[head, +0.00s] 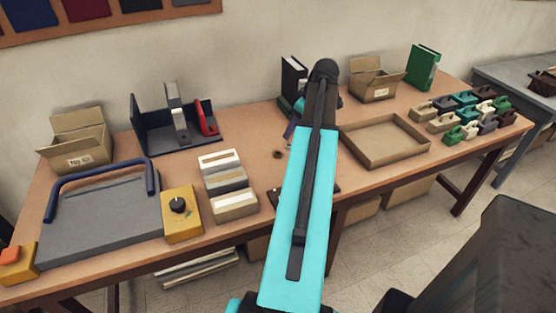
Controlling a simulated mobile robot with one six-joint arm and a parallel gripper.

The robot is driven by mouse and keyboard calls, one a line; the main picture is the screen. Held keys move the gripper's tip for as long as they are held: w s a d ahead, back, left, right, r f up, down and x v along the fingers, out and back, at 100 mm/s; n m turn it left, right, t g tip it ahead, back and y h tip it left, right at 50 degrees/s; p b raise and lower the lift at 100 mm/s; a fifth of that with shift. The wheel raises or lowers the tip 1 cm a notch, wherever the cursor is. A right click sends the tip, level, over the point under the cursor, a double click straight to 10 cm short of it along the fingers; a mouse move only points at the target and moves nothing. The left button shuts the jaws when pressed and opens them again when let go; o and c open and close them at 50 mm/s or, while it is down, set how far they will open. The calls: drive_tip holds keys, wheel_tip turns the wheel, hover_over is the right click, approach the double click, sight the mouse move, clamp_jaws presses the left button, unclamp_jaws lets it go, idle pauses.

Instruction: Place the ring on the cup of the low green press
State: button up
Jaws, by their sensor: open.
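A small dark brown piece (277,154), possibly the ring, lies on the table just left of my arm; it is too small to be sure. A dark green shape (285,106) shows at the back, left of my arm, partly hidden; I cannot tell whether it is the low green press. No press cup can be made out. My cyan upper arm rises through the middle and covers the table behind it. My gripper is hidden behind it. A small purple and grey piece (289,132) shows at the arm's left edge, and I cannot tell what it is.
A grey board with a blue handle (100,215), a yellow box with a black knob (180,214) and several label boxes (228,180) fill the left. A shallow cardboard tray (385,162) and several small handled blocks (467,112) stand right. Cartons and binders line the back.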

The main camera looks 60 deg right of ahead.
idle(0.4)
drive_tip(key=p, duration=0.2)
approach(278, 153)
drive_tip(key=shift+x, duration=1.2)
drive_tip(key=shift+p+x, duration=0.75)
drive_tip(key=shift+x, duration=1.85)
drive_tip(key=shift+s, duration=0.1)
drive_tip(key=c, duration=1.1)
drive_tip(key=shift+r, duration=0.15)
